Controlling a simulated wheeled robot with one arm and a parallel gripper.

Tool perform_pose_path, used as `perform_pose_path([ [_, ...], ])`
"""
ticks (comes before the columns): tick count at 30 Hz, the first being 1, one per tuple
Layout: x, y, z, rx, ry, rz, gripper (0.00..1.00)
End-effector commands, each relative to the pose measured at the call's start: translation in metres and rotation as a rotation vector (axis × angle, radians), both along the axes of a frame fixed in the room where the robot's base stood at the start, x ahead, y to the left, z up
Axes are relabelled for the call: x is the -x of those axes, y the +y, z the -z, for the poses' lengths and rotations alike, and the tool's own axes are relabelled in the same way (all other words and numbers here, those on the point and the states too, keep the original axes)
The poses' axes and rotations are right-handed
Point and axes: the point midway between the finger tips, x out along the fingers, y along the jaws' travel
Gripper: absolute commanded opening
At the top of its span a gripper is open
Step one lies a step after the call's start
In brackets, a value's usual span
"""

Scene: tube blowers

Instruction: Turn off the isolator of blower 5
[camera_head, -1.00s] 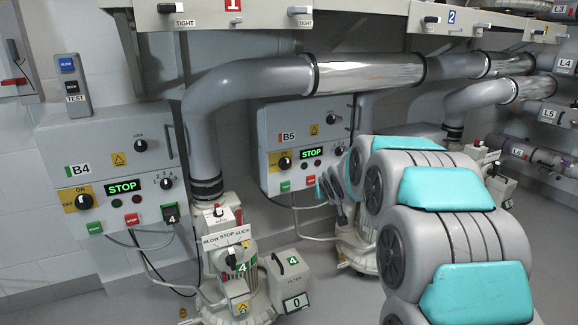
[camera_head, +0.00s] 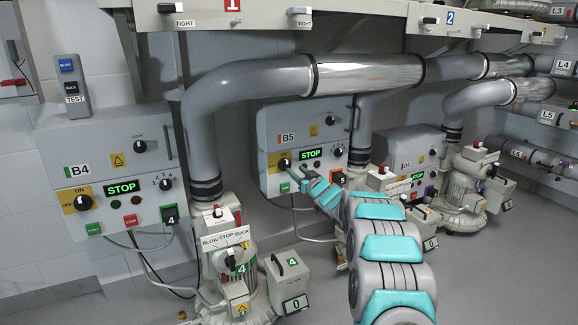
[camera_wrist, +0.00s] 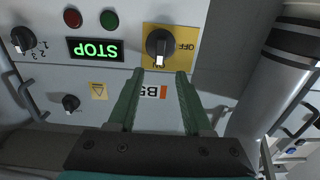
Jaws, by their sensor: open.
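The B5 control box (camera_head: 268,135) hangs on the wall in the middle of the head view. Its isolator is a black knob (camera_head: 284,163) on a yellow plate, left of the green STOP display (camera_head: 310,153). In the wrist view the box appears upside down. There the isolator knob (camera_wrist: 160,45) has its pale pointer towards the partly hidden ON mark, with OFF to the right. My gripper (camera_wrist: 160,73) is open, its two green fingers either side of the knob's lower end. I cannot tell whether they touch it. In the head view my gripper (camera_head: 292,174) is at the box's lower left.
The B4 box (camera_head: 105,150) hangs to the left, with its blower (camera_head: 240,270) below. A third box (camera_head: 405,150) stands to the right. A large grey pipe (camera_head: 200,125) runs close beside the B5 box. The floor at right is clear.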

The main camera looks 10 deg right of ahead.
Motion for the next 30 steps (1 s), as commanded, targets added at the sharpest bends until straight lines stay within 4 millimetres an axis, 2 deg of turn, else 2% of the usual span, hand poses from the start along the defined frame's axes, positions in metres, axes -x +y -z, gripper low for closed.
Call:
perform_pose_path([
  [15, -0.050, 0.016, -0.001, 0.003, 0.001, 0.002, 0.50],
  [21, -0.062, 0.020, 0.000, 0.003, 0.001, 0.001, 0.50],
  [30, -0.066, 0.022, 0.000, 0.001, 0.002, 0.002, 0.50],
])
